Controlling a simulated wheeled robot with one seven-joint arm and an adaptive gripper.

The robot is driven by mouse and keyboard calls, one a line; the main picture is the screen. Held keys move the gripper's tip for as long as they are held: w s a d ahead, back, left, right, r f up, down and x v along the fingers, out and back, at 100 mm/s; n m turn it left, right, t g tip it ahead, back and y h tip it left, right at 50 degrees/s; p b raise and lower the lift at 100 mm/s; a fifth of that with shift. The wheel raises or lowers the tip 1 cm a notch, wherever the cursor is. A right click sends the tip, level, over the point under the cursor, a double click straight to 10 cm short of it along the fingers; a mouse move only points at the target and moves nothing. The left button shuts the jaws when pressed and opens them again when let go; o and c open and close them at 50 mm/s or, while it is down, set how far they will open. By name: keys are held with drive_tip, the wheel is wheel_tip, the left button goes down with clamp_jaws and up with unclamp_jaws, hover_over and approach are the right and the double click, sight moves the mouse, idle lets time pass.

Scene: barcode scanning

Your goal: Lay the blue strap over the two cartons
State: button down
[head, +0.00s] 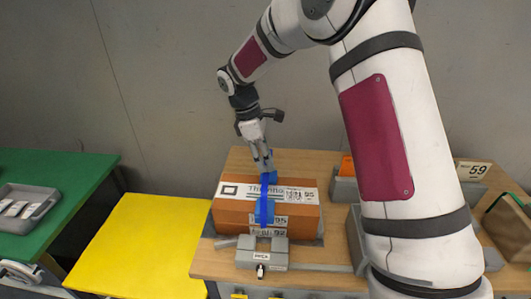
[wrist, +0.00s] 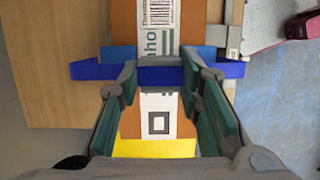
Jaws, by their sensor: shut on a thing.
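Two brown cartons with white labels are stacked on the wooden table; the upper carton (head: 232,208) shows best, and its labelled top also fills the middle of the wrist view (wrist: 160,130). The blue strap (head: 265,190) runs across the cartons from back to front, over lighter blue pieces at the edges. In the wrist view the strap (wrist: 160,76) spans the carton crosswise, its ends reaching past both sides. My gripper (head: 264,165) is above the carton's top, shut on the middle of the strap. I cannot tell whether the strap touches the carton top.
A grey fixture (head: 262,255) stands right in front of the cartons. A yellow surface (head: 140,240) lies to the left, clear, and a green table (head: 60,165) with a grey tray (head: 25,206) is beyond it. A grey holder marked 59 (head: 472,170) is at the right.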

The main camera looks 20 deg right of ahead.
drive_tip(key=shift+f+b, duration=1.05)
drive_tip(key=shift+f, duration=3.1)
drive_tip(key=c, duration=1.1)
unclamp_jaws()
drive_tip(key=shift+o, duration=0.2)
drive_tip(key=v, duration=1.2)
